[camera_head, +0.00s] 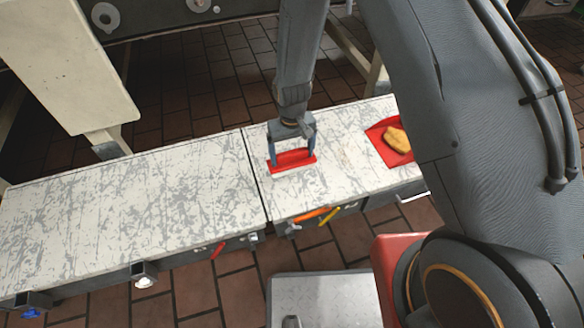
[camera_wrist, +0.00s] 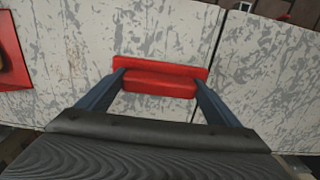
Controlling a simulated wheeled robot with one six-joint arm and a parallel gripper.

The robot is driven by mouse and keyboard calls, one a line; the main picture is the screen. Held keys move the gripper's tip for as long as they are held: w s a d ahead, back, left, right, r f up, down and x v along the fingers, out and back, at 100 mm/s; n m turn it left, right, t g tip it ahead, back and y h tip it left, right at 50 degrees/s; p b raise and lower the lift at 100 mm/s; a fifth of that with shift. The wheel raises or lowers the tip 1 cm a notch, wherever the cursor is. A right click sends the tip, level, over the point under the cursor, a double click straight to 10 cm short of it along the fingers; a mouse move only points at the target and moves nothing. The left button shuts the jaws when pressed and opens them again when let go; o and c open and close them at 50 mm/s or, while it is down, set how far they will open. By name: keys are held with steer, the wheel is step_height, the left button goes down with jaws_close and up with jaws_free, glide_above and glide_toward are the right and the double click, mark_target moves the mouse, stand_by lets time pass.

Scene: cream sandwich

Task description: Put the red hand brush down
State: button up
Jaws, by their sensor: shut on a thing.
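The red hand brush (camera_head: 292,161) is at the marbled worktop, just right of the seam between two counter sections. My gripper (camera_head: 291,152) points down with one finger at each end of the brush and is shut on it. In the wrist view the red brush (camera_wrist: 160,80) lies crosswise between the two blue-grey fingers of my gripper (camera_wrist: 158,84). The brush looks level and very near the worktop (camera_head: 340,165); I cannot tell whether it touches. The bristles are hidden.
A red tray (camera_head: 402,158) with a yellowish bread-like piece (camera_head: 397,139) is on the worktop to the right. The left counter section (camera_head: 120,205) is bare. Orange (camera_head: 312,215) and yellow (camera_head: 329,216) handles are along the counter's front side.

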mark_target(292, 164)
steer(key=shift+f+b, duration=0.35)
steer(key=shift+f, duration=2.45)
steer(key=shift+f, duration=0.1)
steer(key=shift+f, duration=0.1)
steer(key=o, duration=0.9)
